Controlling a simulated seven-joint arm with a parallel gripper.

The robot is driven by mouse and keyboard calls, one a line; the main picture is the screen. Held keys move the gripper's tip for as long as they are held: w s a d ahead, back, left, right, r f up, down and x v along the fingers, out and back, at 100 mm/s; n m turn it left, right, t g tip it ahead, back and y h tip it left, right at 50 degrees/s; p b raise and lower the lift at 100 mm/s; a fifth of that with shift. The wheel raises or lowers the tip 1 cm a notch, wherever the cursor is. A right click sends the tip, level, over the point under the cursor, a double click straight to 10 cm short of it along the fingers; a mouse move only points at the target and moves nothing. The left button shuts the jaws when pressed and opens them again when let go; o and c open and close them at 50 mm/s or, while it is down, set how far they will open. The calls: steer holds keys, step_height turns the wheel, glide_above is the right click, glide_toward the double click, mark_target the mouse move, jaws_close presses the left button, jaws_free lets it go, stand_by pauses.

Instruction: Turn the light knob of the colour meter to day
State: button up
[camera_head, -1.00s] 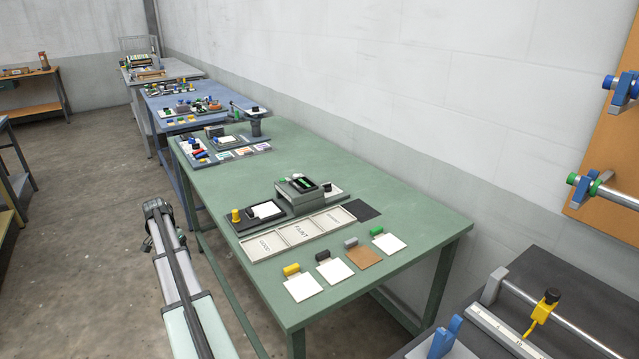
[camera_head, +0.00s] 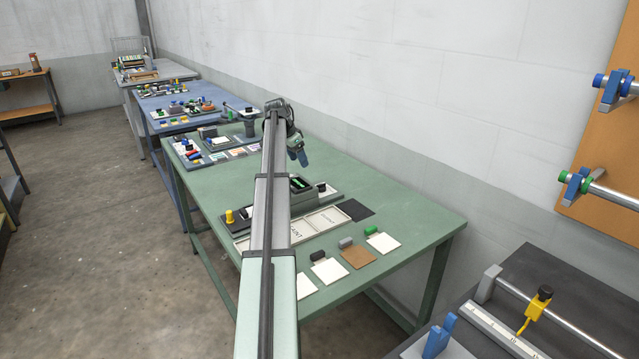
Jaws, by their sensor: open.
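The colour meter (camera_head: 303,201) appears to be the grey box with a dark, green-lit display (camera_head: 299,183) on the green table. My arm hides its left part. A small black knob (camera_head: 321,187) stands at its right side; I cannot tell whether it is the light knob or read its setting. A yellow knob (camera_head: 229,216) stands to the left, on the other side of my arm. My gripper (camera_head: 303,160) hangs above the table, beyond the meter in the picture and apart from it. It is open, with nothing seen in it.
A pale tray with lettered compartments (camera_head: 325,218) lies in front of the meter. Several sample cards with coloured grips, one brown (camera_head: 358,257), lie near the table's front edge. A dark pad (camera_head: 356,209) lies at right. The green table (camera_head: 400,205) is clear toward the wall.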

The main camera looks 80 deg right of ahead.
mark_target(320, 185)
steer(key=s+d+f, duration=0.1)
steer(key=s+f, duration=0.1)
steer(key=f, duration=0.2)
steer(key=s+d+f, duration=0.2)
steer(key=s+f, duration=0.1)
steer(key=f, duration=0.1)
steer(key=s+d+f, duration=0.1)
steer(key=s+f, duration=0.1)
steer(key=f, duration=0.2)
steer(key=shift+s+d, duration=0.15)
steer(key=shift+d, duration=0.1)
steer(key=c, duration=1)
